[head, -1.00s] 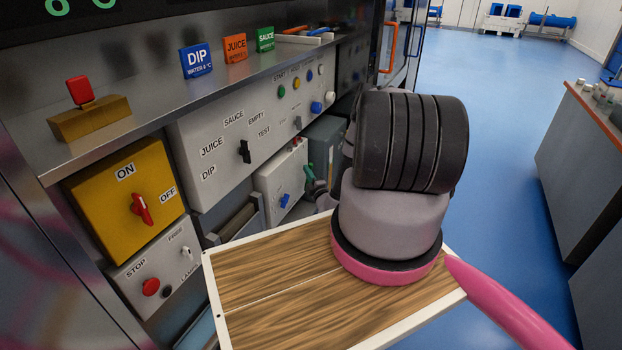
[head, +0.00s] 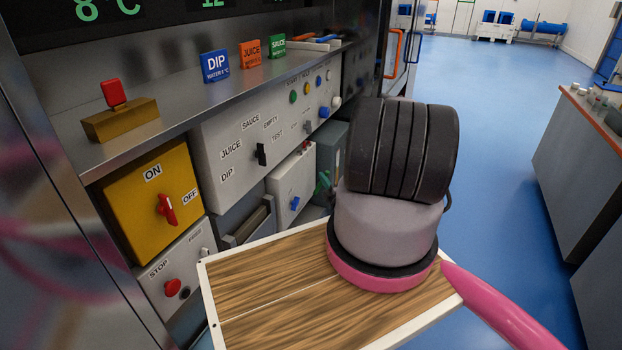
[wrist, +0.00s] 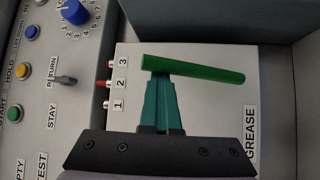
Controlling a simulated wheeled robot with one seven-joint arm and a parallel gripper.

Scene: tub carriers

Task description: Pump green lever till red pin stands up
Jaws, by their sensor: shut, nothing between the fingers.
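In the wrist view the green lever (wrist: 205,72) is a bar lying across the face of the box labelled GREASE, tilted slightly down to the right. My gripper (wrist: 160,80) is shut and empty, with its teal fingers pointing at the bar's left part. I cannot tell whether the fingertips touch the bar. Left of the bar are small pins marked 1, 2 and 3. The red pin (wrist: 103,85) is beside number 2 and sticks out to the left.
The grease box (wrist: 215,110) sits beside a grey panel with a blue dial (wrist: 74,12) and a toggle (wrist: 66,80). In the head view a yellow ON/OFF box (head: 150,205) and a selector panel (head: 240,150) are at left. Open blue floor (head: 490,150) lies right.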

